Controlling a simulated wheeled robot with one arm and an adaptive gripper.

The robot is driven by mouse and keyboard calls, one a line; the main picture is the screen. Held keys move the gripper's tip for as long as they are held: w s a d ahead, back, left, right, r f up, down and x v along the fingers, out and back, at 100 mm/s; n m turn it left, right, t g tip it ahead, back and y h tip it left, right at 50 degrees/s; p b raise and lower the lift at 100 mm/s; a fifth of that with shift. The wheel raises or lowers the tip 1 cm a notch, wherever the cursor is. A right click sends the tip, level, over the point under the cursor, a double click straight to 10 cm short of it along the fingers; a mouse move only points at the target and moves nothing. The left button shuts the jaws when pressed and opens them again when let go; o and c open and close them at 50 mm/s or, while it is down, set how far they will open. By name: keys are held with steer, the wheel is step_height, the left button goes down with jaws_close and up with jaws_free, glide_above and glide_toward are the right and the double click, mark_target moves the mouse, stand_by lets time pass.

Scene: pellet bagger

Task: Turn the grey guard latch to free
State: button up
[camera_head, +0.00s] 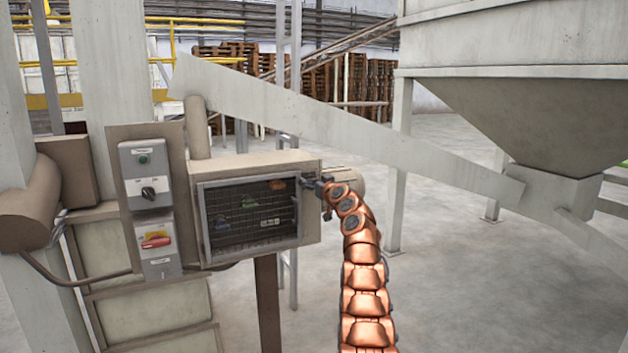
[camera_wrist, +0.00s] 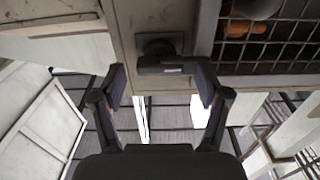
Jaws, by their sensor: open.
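The grey guard latch (camera_wrist: 160,57) shows in the wrist view as a dark round base with a short bar across it, on a beige panel beside the mesh guard (camera_wrist: 270,45). My gripper (camera_wrist: 160,85) is open, with one finger on each side of the latch bar. I cannot tell whether either finger touches it. In the head view my gripper (camera_head: 322,187) is at the right edge of the beige box that holds the mesh guard (camera_head: 250,215). The gripper and arm largely hide the latch there.
Left of the box is a grey control panel with a black rotary knob (camera_head: 148,193) and a red handle (camera_head: 155,240). A sloping beam (camera_head: 350,130) passes above the arm. A hopper (camera_head: 530,110) stands at right. The floor right of my arm is clear.

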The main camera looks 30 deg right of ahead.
steer(key=shift+c, duration=0.2)
steer(key=c, duration=1.1)
steer(key=shift+m, duration=0.3)
steer(key=m, duration=0.4)
steer(key=shift+d+m, duration=0.1)
steer(key=shift+m, duration=0.2)
steer(key=m, duration=0.3)
steer(key=shift+m, duration=0.4)
steer(key=m, duration=0.4)
steer(key=shift+d, duration=0.1)
steer(key=m+p, duration=0.1)
steer(key=m, duration=0.3)
steer(key=shift+f+m, duration=0.1)
steer(key=shift+m, duration=0.5)
